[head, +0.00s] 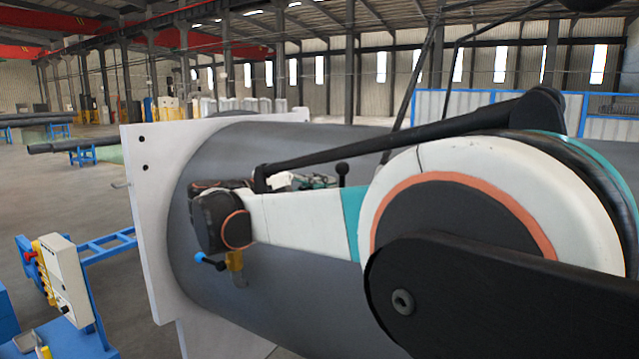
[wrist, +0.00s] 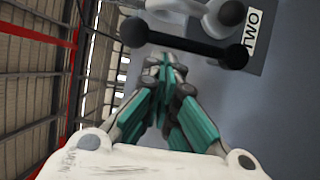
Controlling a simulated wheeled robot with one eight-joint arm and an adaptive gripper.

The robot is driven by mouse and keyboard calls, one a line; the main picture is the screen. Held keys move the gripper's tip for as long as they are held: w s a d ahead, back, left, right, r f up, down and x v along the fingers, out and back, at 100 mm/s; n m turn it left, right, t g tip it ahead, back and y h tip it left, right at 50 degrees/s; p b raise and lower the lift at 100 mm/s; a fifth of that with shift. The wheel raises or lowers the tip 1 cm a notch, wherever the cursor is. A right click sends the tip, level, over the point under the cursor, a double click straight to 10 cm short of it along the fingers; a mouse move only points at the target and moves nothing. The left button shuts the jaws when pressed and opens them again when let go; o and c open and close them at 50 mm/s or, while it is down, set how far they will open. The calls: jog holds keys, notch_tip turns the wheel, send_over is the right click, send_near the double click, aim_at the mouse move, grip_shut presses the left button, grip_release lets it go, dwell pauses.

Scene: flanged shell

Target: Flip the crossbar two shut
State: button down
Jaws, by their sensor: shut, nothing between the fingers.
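In the wrist view, a black crossbar (wrist: 185,42) with round ball ends lies across the picture near a white label (wrist: 257,34). A pale rounded fitting (wrist: 205,12) is behind the bar. My gripper (wrist: 168,62) has teal fingers, shut and empty, with tips just short of the bar in the picture; I cannot tell whether they touch it. In the head view my arm hides most of my gripper and the crossbar. A black ball knob on a stem (head: 342,170) shows above my arm.
The grey cylindrical shell (head: 290,308) has a white square flange (head: 150,215) at its left end. A blue-tipped lever (head: 208,261) on a brass valve (head: 236,266) projects below my arm. A control box (head: 64,280) stands at lower left. Open floor lies further left.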

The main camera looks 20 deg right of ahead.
jog(key=shift+d, duration=0.1)
jog(key=shift+s+d+r+m, duration=0.1)
jog(key=shift+s+r+m, duration=0.1)
jog(key=shift+m, duration=0.2)
